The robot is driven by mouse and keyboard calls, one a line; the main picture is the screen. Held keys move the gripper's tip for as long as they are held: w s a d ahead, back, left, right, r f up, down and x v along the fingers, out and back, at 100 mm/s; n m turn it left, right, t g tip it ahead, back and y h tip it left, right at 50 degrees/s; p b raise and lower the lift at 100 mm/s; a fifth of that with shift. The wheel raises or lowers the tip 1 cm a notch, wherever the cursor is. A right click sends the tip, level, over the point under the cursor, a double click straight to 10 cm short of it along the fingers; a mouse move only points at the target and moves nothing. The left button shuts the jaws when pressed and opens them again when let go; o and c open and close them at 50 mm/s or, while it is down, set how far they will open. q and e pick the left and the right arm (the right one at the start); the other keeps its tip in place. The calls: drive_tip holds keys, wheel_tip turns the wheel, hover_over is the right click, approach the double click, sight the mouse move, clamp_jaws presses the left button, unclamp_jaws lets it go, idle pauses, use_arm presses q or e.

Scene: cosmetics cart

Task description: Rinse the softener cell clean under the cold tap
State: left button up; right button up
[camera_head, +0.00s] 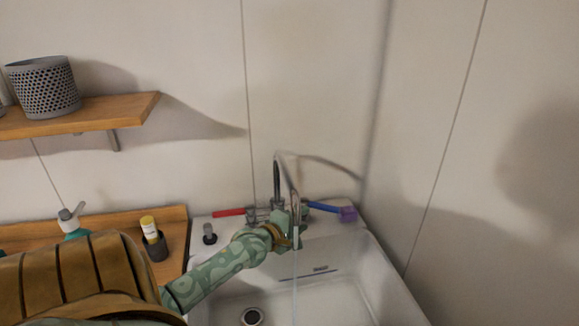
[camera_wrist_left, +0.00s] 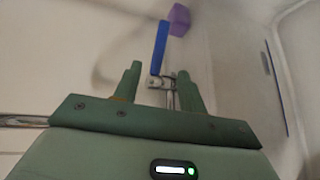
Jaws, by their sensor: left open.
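The tap (camera_head: 278,180) has a tall curved spout over the white sink (camera_head: 345,290), and a thin pale stream falls from it into the basin. A red lever (camera_head: 229,212) points left and a blue lever (camera_head: 322,207) points right, with a purple block (camera_head: 348,213) at its end. My left gripper (camera_head: 287,222) is at the tap, near the blue lever's inner end. In the left wrist view, its open fingers (camera_wrist_left: 159,80) stand apart, with the blue lever (camera_wrist_left: 160,48) and metal fitting seen between and beyond them. I cannot identify a softener cell. My right gripper is not in view.
A wooden shelf (camera_head: 110,110) with a grey perforated basket (camera_head: 43,87) hangs on the left wall. A teal pump bottle (camera_head: 74,222) and a dark holder with a yellow-capped item (camera_head: 154,240) stand on the left ledge. The sink drain (camera_head: 252,317) is clear.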

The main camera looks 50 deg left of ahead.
use_arm(q)
drive_tip(key=v, duration=0.4)
drive_tip(key=shift+s+p, duration=0.1)
drive_tip(key=shift+p, duration=0.25)
drive_tip(key=shift+f, duration=0.1)
